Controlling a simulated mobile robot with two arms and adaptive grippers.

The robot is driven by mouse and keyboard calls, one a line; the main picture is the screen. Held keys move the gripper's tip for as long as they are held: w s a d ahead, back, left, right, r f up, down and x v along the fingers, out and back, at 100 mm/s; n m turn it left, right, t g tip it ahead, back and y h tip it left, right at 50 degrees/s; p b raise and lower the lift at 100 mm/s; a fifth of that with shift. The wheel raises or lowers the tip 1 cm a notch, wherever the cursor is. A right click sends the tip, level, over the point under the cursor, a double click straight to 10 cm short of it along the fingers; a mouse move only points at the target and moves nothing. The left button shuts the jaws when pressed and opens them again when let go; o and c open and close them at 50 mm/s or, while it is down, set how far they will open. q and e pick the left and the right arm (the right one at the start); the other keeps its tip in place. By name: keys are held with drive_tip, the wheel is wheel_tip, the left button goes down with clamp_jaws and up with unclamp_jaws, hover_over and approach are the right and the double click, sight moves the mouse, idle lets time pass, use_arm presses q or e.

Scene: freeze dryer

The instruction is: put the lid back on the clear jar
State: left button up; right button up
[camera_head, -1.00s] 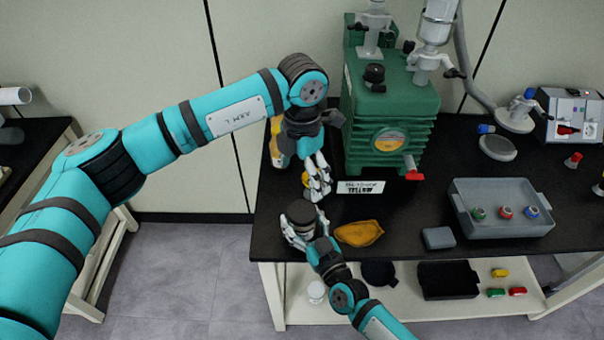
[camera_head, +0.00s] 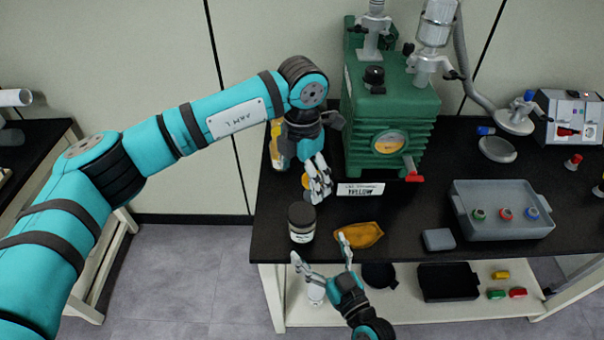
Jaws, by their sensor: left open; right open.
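The clear jar (camera_head: 302,236) stands upright near the left front of the black bench, with a pale label band. Its dark lid (camera_head: 301,212) sits on top of the jar; I cannot tell how tightly. My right gripper (camera_head: 321,250) is open and empty at the bench's front edge, its fingers spread wide, just in front of the jar and apart from it. My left gripper (camera_head: 318,186) is open, pointing down behind and slightly right of the jar, apart from the lid. An orange-yellow item (camera_head: 306,183) shows partly behind its fingers.
A yellow-brown pouch (camera_head: 359,235) lies right of the jar. A label card (camera_head: 360,190) stands before the green machine (camera_head: 390,120). A grey box (camera_head: 438,240) and grey tray (camera_head: 462,212) with colored caps are further right. A yellow-labeled bottle (camera_head: 277,150) is partly hidden behind my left gripper.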

drive_tip(key=shift+v, duration=1.55)
